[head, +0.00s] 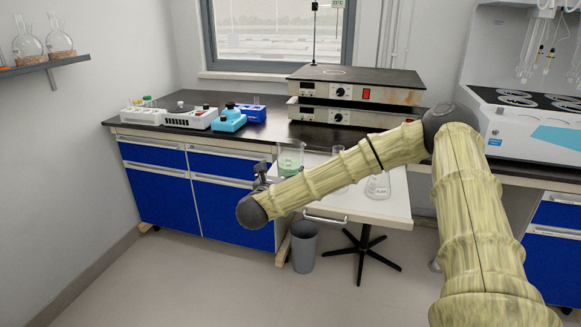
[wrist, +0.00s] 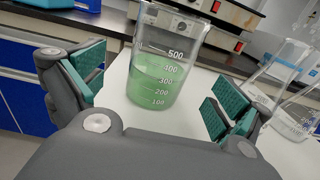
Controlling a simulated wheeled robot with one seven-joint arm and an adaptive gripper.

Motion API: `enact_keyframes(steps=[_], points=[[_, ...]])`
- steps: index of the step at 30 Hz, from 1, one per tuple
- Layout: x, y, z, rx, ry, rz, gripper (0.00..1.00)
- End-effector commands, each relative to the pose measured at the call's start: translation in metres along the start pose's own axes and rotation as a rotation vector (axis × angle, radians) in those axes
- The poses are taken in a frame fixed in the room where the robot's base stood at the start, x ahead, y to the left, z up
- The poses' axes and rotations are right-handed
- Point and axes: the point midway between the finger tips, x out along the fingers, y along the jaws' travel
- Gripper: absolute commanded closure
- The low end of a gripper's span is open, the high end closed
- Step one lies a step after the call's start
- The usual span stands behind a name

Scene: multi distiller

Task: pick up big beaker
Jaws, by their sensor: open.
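The big beaker (wrist: 160,75) is clear glass with white markings and green liquid. In the wrist view it stands upright between the two fingers of my gripper (wrist: 157,92), a little beyond the fingertips. My gripper is open, with teal pads on both sides of the beaker and no visible contact. In the head view the beaker (head: 290,158) stands on the white side table (head: 396,205). My gripper (head: 264,172) is beside it on the left there, partly hidden by my arm.
A conical flask (head: 377,187) stands on the same table, right of the beaker; glassware (wrist: 282,72) also shows close right in the wrist view. Hot plates (head: 350,88) sit on the dark bench behind. A grey bin (head: 303,247) stands below the table.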

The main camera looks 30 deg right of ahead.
Motion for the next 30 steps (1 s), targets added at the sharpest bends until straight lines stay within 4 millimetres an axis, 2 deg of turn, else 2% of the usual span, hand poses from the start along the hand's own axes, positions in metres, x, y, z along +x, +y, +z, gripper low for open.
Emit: enact_keyframes(steps=[8,19,29,30], points=[[0.018,0.0,0.0,-0.002,0.0,0.002,0.0],[0.061,-0.004,0.002,-0.002,-0.001,0.001,0.0],[0.067,-0.004,0.002,-0.003,0.0,0.002,0.0],[0.067,-0.004,0.002,-0.003,0.0,0.002,0.05]])
